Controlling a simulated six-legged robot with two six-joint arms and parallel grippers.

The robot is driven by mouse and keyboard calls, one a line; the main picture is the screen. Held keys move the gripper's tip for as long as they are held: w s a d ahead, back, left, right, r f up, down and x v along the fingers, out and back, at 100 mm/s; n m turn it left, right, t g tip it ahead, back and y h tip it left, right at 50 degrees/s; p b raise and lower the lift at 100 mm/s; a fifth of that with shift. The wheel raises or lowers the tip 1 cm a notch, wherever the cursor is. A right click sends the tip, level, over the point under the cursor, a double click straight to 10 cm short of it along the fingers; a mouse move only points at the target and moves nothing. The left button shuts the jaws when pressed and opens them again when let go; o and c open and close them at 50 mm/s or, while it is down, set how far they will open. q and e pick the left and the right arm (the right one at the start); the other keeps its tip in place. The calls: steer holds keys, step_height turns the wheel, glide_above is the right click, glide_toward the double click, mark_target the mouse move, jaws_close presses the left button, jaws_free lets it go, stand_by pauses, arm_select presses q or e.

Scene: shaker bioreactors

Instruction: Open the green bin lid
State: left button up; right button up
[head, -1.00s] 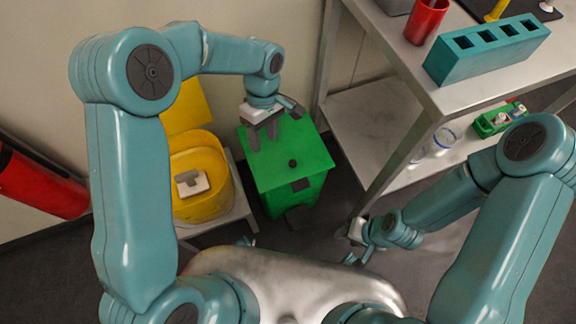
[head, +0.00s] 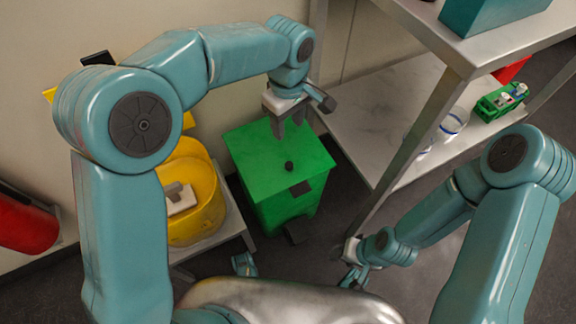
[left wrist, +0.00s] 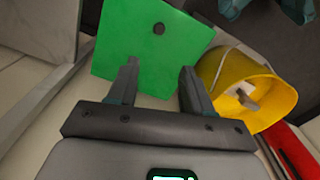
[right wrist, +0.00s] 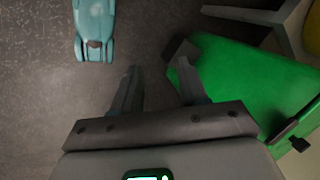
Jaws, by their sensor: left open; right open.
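The green bin (head: 285,205) stands on the floor with its flat green lid (head: 262,160) shut. A small dark knob (head: 289,166) sits on the lid, and it also shows in the left wrist view (left wrist: 158,28). My left gripper (head: 289,128) is open and empty, pointing down over the lid's back edge; I cannot tell if it touches. In the left wrist view the lid (left wrist: 135,65) lies beyond its open fingers (left wrist: 157,80). My right gripper (head: 354,280) is open, low near the floor, to the right of the bin. The bin's side (right wrist: 245,75) shows in the right wrist view.
A yellow container (head: 190,225) with a white item (head: 180,198) in it stands on a low stand left of the bin. A metal table (head: 455,60) with a lower shelf (head: 365,130) is at the right. A red object (head: 25,220) is at the far left.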

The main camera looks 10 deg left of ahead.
mark_target(289, 164)
arm_select(q)
steer(key=f+b, duration=0.3)
steer(key=f, duration=0.4)
steer(key=f+b, duration=0.3)
steer(key=f, duration=0.5)
steer(key=shift+d+f, duration=0.2)
steer(key=shift+f, duration=0.05)
steer(key=shift+f+b, duration=0.4)
steer(key=shift+f, duration=0.1)
arm_select(e)
step_height(289, 164, down, 7)
steer(key=w+d, duration=0.1)
steer(key=w, duration=0.1)
steer(key=shift+w+d+r+t, duration=0.15)
steer(key=shift+w+d+t, duration=0.05)
steer(key=shift+t, duration=0.2)
